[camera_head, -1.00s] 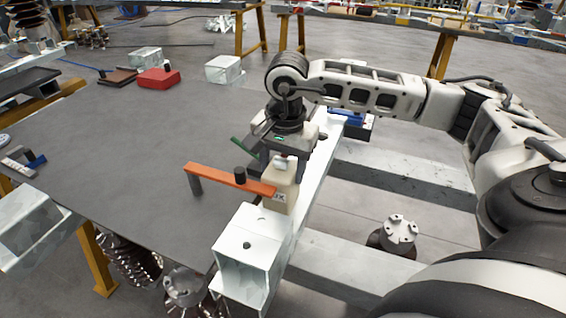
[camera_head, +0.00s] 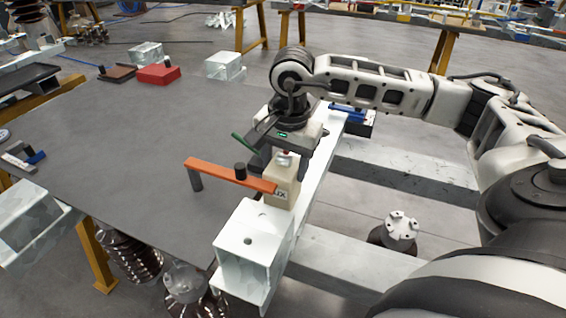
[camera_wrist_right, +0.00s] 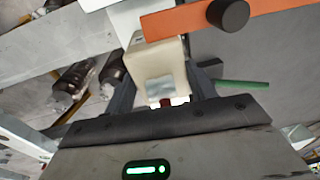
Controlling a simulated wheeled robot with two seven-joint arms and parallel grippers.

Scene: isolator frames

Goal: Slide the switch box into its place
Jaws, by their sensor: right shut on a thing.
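The switch box (camera_head: 281,187) is a small beige block with a dark-lettered label, standing on the white square beam (camera_head: 253,232) along the table's right edge. My right gripper (camera_head: 284,155) comes down on it from above and behind and is shut on it. In the right wrist view the beige box (camera_wrist_right: 158,75) sits between the two dark fingers (camera_wrist_right: 163,98), with a small metal piece and a red part on its near side. My left gripper is not visible.
The dark grey table top (camera_head: 120,140) is mostly clear. A red block (camera_head: 158,74) and white beam pieces lie at its far side. A green rod (camera_head: 244,142) shows beside my right gripper. A blue item (camera_head: 347,113) lies farther along the beam.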

